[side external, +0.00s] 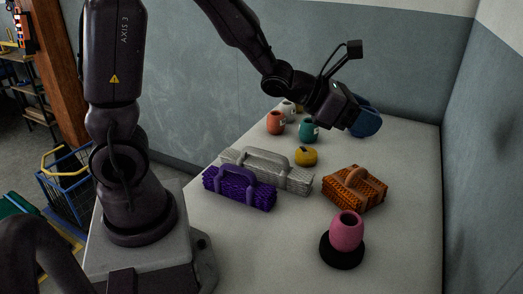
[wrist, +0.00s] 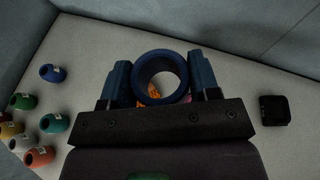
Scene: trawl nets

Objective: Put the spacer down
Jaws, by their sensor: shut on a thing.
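The spacer looks to be the thick dark blue ring in the wrist view (wrist: 138,77). My gripper (wrist: 160,80) is shut on it, with one blue finger on each side of the ring. Orange and a bit of pink show through its hole. In the side external view my gripper (side external: 349,110) is at the back right, and the blue ring (side external: 368,122) shows at its end. It appears to be held above the pale table (side external: 410,180), but its height is hard to tell.
An orange basket-like block (side external: 354,190), a pink pot (side external: 347,231) on a black base, purple (side external: 239,189) and grey (side external: 295,178) handled blocks and several small pots stand on the table. A black block (wrist: 274,110) lies right in the wrist view. Walls border the table.

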